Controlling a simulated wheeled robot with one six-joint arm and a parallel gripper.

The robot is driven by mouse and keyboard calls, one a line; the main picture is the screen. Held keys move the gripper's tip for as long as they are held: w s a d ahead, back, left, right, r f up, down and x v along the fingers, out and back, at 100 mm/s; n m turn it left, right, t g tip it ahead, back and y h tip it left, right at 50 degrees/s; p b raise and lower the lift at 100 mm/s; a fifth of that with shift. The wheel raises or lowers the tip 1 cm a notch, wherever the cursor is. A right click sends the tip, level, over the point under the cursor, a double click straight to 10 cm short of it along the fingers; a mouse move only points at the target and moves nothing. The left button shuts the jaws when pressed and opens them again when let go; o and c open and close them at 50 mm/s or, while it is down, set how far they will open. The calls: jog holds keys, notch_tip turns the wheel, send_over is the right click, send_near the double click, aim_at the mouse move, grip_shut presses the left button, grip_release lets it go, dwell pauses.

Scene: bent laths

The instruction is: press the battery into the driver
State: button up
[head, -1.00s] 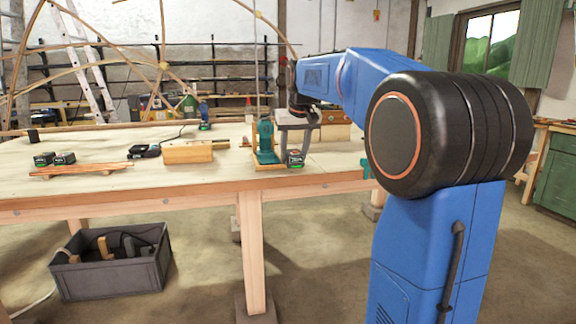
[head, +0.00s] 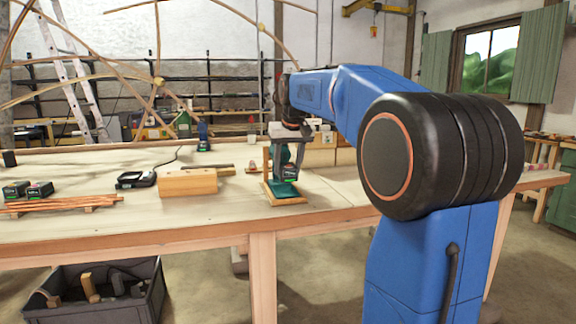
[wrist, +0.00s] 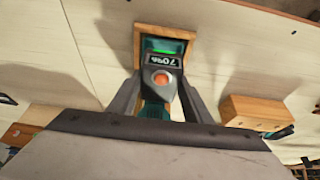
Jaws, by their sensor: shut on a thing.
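The battery (head: 290,173), dark with a green strip, is between the fingers of my gripper (head: 287,163), which is shut on it. In the wrist view, the battery (wrist: 163,60) shows a readout like 70% and an orange round spot, between the fingertips (wrist: 160,84). The teal driver (head: 285,189) is in a wooden cradle (head: 268,196) at the table's front, partly hidden by the battery and fingers. The cradle's frame (wrist: 137,45) also shows in the wrist view. The battery overlaps the driver; I cannot tell whether it is seated.
A wooden block (head: 187,184) and a black charger (head: 135,179) with a cord are left of the cradle. Two more batteries (head: 27,190) and thin laths (head: 60,205) lie farther left. A dark crate (head: 150,300) is on the floor. The bench between is mostly clear.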

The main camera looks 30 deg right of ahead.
jog(key=shift+w+d+f, duration=0.2)
jog(key=shift+w+f, duration=0.45)
jog(key=shift+f, duration=0.2)
jog(key=shift+w+d+f, duration=0.15)
jog(key=shift+w+f, duration=0.45)
jog(key=shift+f, duration=0.7)
jog(key=shift+s+f, duration=0.15)
jog(key=shift+f, duration=0.95)
dwell(0.7)
jog(key=o, duration=1.4)
jog(key=shift+r, duration=3.5)
jog(key=shift+a, duration=0.1)
